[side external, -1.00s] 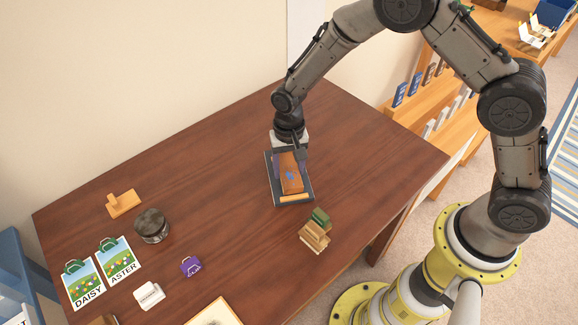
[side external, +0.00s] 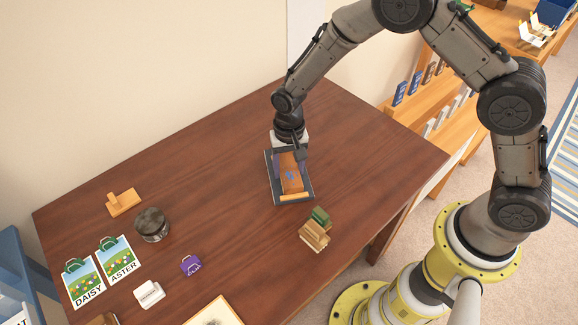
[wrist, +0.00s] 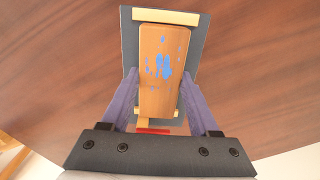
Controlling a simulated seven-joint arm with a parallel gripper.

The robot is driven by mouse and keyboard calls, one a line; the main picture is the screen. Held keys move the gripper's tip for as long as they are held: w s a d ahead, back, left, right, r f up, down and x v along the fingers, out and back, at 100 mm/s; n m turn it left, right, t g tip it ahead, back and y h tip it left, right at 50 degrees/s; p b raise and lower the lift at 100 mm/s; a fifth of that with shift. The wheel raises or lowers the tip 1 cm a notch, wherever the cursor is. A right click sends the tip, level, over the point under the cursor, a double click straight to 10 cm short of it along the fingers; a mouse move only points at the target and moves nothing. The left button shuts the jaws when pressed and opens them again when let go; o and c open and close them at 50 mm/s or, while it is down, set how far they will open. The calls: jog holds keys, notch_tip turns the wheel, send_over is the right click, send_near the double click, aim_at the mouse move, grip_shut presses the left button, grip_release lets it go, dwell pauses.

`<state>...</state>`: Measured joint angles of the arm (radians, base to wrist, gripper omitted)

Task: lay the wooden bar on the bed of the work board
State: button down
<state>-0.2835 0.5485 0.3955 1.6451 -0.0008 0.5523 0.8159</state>
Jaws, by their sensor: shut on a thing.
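The wooden bar (side external: 290,176), brown with blue paint marks, lies lengthwise over the dark grey bed of the work board (side external: 273,188). In the wrist view the bar (wrist: 161,70) is between the board's light wooden end strips, and the grey board (wrist: 131,45) shows on both sides of it. My gripper (side external: 289,160) points down over the board's far half. In the wrist view my gripper's purple fingers (wrist: 160,85) are shut on the bar from both sides. I cannot tell whether the bar's underside touches the bed.
A stack of wooden and green blocks (side external: 316,229) stands at the right, near the table's edge. A dark round tin (side external: 151,225), a wooden piece (side external: 123,203), a purple tag (side external: 191,265) and two picture cards (side external: 119,259) lie at the left. The table around the board is clear.

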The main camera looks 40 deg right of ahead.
jog(key=shift+f, duration=0.1)
dwell(0.5)
jog(key=shift+c, duration=0.3)
grip_release()
jog(key=shift+r, duration=3.5)
jog(key=shift+d, duration=0.1)
